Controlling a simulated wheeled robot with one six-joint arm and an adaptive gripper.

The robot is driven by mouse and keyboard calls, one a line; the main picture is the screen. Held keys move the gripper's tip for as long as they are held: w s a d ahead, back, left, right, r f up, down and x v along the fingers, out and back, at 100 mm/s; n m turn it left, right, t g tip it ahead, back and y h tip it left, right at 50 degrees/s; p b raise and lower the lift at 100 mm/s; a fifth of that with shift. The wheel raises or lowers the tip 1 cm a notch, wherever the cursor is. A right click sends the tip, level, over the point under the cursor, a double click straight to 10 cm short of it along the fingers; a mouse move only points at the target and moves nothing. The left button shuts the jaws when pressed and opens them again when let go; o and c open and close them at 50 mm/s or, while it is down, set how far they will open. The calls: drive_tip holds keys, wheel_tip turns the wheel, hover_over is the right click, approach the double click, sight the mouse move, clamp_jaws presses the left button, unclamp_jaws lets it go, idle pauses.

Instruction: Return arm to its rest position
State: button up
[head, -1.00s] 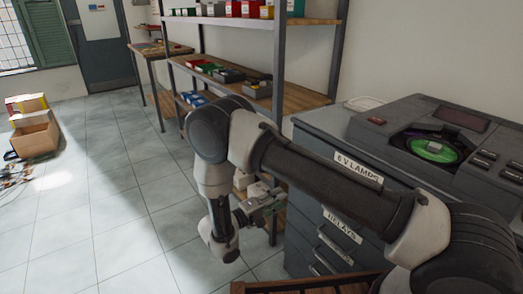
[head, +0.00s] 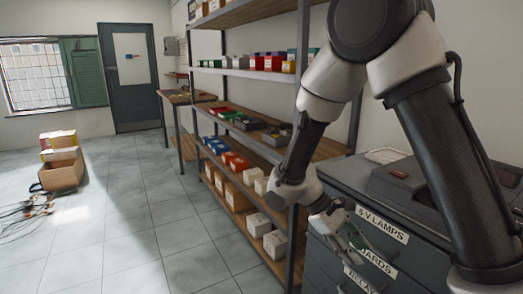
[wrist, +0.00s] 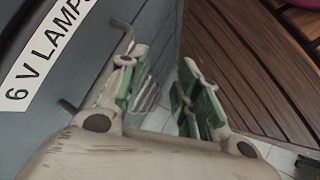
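My arm is folded with its elbow high at the top of the head view and its forearm hanging down. My gripper (head: 350,240) points down and to the right, in front of the grey drawer cabinet (head: 325,262). In the wrist view my gripper (wrist: 160,92) has its two green-padded fingers apart, with nothing between them. The cabinet's labelled front is close beside the left finger, and I cannot tell the exact gap.
An open shelf rack (head: 238,133) with boxes and bins stands left of the cabinet. A dark machine (head: 393,183) on the cabinet is partly hidden by my arm. Slatted brown wood (wrist: 250,70) is at right in the wrist view. A cardboard box (head: 62,172) and cables lie on the otherwise open floor.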

drive_tip(key=s+d+r+m+t+y, duration=0.4)
drive_tip(key=s+d+r, duration=0.2)
drive_tip(key=r, duration=0.4)
drive_tip(key=s+d+r+m+t+y, duration=0.4)
drive_tip(key=s+d+r, duration=0.1)
drive_tip(key=r, duration=0.6)
drive_tip(key=shift+s+d, duration=0.4)
drive_tip(key=shift+d, duration=0.45)
drive_tip(key=shift+r, duration=0.1)
